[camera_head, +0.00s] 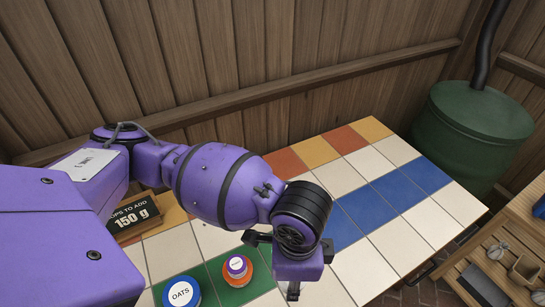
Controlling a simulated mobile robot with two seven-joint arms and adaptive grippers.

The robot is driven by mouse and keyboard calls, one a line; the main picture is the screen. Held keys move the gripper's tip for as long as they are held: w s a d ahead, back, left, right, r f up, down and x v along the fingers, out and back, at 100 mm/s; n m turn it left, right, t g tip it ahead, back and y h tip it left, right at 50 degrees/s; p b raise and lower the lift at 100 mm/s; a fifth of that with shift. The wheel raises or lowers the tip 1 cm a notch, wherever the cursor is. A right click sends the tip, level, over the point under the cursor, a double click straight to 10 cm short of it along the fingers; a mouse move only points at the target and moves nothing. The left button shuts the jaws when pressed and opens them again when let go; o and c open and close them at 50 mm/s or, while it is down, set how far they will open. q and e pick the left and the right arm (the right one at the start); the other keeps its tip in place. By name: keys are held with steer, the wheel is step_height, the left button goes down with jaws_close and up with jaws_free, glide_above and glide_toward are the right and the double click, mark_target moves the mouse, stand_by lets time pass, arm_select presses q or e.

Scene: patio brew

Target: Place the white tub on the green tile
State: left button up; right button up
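Green tiles (262,281) lie at the near edge of the tiled table. A round container with an orange rim and a small purple-and-white lid (237,267) stands on the green area. A round container with a blue rim and a white top marked "OATS" (180,293) stands to its left, partly cut off by the frame. I cannot make out a plainly white tub. My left gripper (292,262) points down over the table, just right of the orange-rimmed container. Its fingertips are largely hidden, so its opening is unclear. My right gripper is out of view.
White and blue tiles (410,185) on the right are bare. A green barrel (475,130) stands beyond, and a wooden rack (510,240) is at the right edge.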

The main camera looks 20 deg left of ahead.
arm_select(q)
steer(key=w+a+f, duration=0.1)
steer(key=w+f, duration=0.2)
steer(key=w, duration=0.1)
steer(key=w+a+f+b, duration=0.1)
steer(key=w+a+f, duration=0.1)
steer(key=w, duration=0.2)
steer(key=w+a+f, duration=0.1)
steer(key=w+f, duration=0.2)
steer(key=w, duration=0.1)
steer(key=shift+a+f+b, duration=0.3)
steer(key=shift+a+f, duration=0.05)
steer(key=shift+w+f, duration=0.15)
steer(key=shift+f, duration=0.05)
steer(key=f, duration=0.3)
steer(key=shift+w+a+f, duration=0.15)
steer(key=shift+w+f, duration=0.1)
steer(key=shift+f, duration=0.05)
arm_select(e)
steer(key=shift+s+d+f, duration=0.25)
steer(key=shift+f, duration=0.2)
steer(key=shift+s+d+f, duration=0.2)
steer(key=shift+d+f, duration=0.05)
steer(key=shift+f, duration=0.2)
arm_select(q)
steer(key=o, duration=0.6)
steer(key=shift+f, duration=0.1)
steer(key=o, duration=0.5)
steer(key=shift+c, duration=0.2)
